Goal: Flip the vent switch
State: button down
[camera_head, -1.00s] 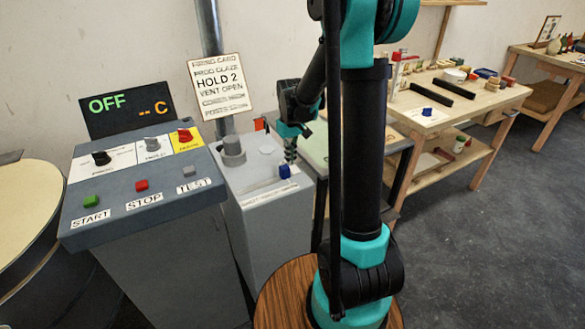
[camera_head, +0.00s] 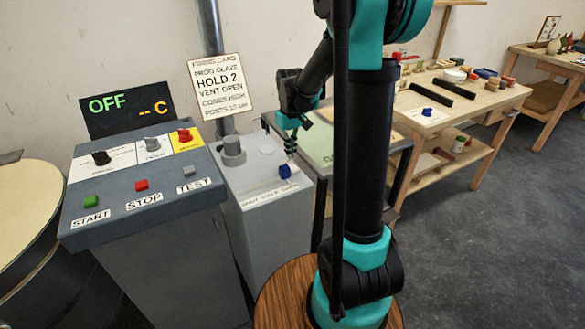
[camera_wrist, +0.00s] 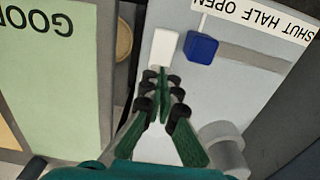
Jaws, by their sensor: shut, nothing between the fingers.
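A blue knob (camera_head: 286,171) sits on the top of a grey cabinet (camera_head: 258,182), at the right end of a slot; it also shows in the wrist view (camera_wrist: 202,48). A label strip (camera_wrist: 258,20) reading SHUT, HALF, OPEN runs along the slot, and the knob is at the OPEN end. A small white block (camera_wrist: 165,46) stands beside the blue knob. My gripper (camera_wrist: 163,74) is shut and empty, its tips close to the white block; I cannot tell if they touch. In the head view my gripper (camera_head: 291,150) is just above the knob.
A grey round post (camera_head: 232,150) rises from the cabinet left of the knob. A control panel (camera_head: 120,208) with buttons and switches stands further left. A sign card (camera_head: 221,88) reads VENT OPEN. A green board (camera_wrist: 50,80) lies beside the cabinet.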

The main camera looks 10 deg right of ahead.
aim_at(291, 165)
jog(key=shift+r, duration=1.75)
jog(key=s+f, duration=0.1)
jog(key=s, duration=0.2)
jog(key=s+d+f+m+t, duration=0.1)
jog(key=s, duration=0.3)
jog(key=s+d+f+t, duration=0.1)
jog(key=s, duration=0.3)
jog(key=shift+s+d+m, duration=0.15)
jog(key=shift+d+m, duration=0.1)
jog(key=shift+m, duration=0.15)
jog(key=s+d+f+m+t, duration=0.1)
jog(key=s+f, duration=0.4)
jog(key=s, duration=0.5)
jog(key=shift+s+d+m+t, duration=0.3)
jog(key=shift+s+m+t, duration=0.1)
jog(key=shift+t, duration=0.2)
